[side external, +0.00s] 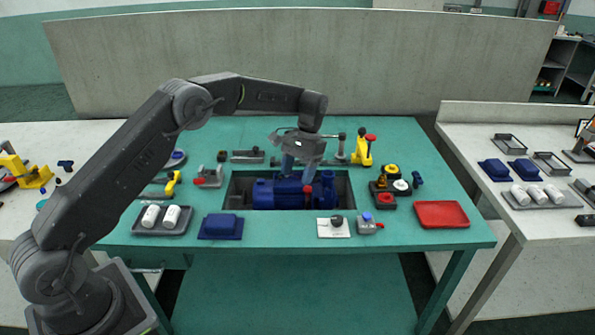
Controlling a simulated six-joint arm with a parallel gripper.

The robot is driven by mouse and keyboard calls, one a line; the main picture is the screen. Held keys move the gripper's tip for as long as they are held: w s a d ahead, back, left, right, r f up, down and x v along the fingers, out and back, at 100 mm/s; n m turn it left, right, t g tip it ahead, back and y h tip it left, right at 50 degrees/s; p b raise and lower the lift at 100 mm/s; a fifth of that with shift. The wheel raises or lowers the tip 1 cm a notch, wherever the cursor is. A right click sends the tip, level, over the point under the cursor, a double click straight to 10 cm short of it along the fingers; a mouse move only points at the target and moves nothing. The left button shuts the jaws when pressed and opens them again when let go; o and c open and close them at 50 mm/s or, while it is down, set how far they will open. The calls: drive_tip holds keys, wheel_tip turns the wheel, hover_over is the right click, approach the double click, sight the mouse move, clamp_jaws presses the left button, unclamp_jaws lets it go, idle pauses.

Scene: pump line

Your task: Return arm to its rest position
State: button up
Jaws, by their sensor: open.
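My arm reaches from the lower left up and over the green table (300,239). My gripper (297,168) points down above the blue pump (290,191), which sits in a dark recess in the table. The jaws are open and look empty, with the fingertips close over the pump's top. I cannot tell whether they touch it. Part of the pump is hidden behind the gripper.
A grey tray with white cylinders (162,219), a dark blue block (221,226) and a red tray (441,214) lie near the front. A yellow tool (362,150) stands behind the recess at right. A tall grey panel (300,60) closes the back. White side tables flank the green one.

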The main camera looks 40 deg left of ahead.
drive_tip(key=s+d+r+t, duration=0.1)
drive_tip(key=s+r+t, duration=0.1)
drive_tip(key=s+r, duration=0.55)
drive_tip(key=s+d+r+t, duration=0.2)
drive_tip(key=s+r+t, duration=0.15)
drive_tip(key=r, duration=0.65)
drive_tip(key=s+d+m+t, duration=0.1)
drive_tip(key=s+t, duration=0.3)
drive_tip(key=s, duration=1.7)
drive_tip(key=shift+s+d+t+y, duration=0.25)
drive_tip(key=shift+d+t+y, duration=0.1)
drive_tip(key=shift+d, duration=0.15)
